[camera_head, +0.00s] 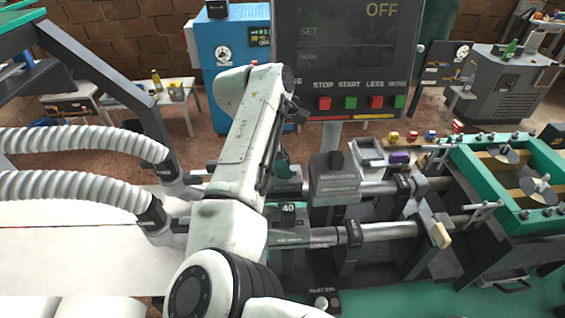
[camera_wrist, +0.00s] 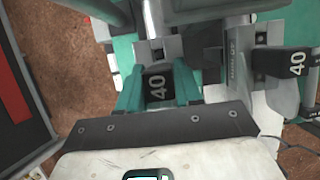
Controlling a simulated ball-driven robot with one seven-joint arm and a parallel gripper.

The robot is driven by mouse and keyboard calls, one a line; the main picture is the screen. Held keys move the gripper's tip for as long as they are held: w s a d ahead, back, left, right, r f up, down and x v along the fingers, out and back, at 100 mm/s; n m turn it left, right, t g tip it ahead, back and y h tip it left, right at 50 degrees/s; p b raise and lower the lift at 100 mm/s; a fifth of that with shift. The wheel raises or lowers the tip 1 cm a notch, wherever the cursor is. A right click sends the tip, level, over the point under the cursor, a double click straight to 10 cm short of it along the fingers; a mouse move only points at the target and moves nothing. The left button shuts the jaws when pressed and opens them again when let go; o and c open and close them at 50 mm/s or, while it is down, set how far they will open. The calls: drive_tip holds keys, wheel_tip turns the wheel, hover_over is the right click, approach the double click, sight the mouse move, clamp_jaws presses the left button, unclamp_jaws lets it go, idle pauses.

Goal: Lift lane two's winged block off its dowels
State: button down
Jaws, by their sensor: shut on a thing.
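In the wrist view, my gripper (camera_wrist: 159,78) has its two teal fingers on either side of a block with a black label reading 40 (camera_wrist: 157,86), and is shut on it. Grey metal shows just beyond the label; whether the block sits on dowels is hidden. A second block, also labelled 40 (camera_wrist: 295,62), stands to the right, apart from my fingers. In the head view, my arm covers much of the work area, and my gripper (camera_head: 284,168) shows only partly, beside the arm. A block labelled 40 (camera_head: 288,208) stands in the nearer lane there.
A dark control panel (camera_head: 345,55) reading OFF stands behind the lanes. Metal cylinders (camera_head: 390,230) and a grey box (camera_head: 335,180) lie close on the right. A green frame (camera_head: 480,190) is further right. Ribbed hoses (camera_head: 80,142) are on the left.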

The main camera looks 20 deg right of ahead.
drive_tip(key=shift+r, duration=0.45)
drive_tip(key=shift+r, duration=0.3)
drive_tip(key=shift+r+p, duration=0.4)
drive_tip(key=shift+r, duration=0.6)
drive_tip(key=shift+r, duration=1.4)
drive_tip(key=shift+p, duration=0.3)
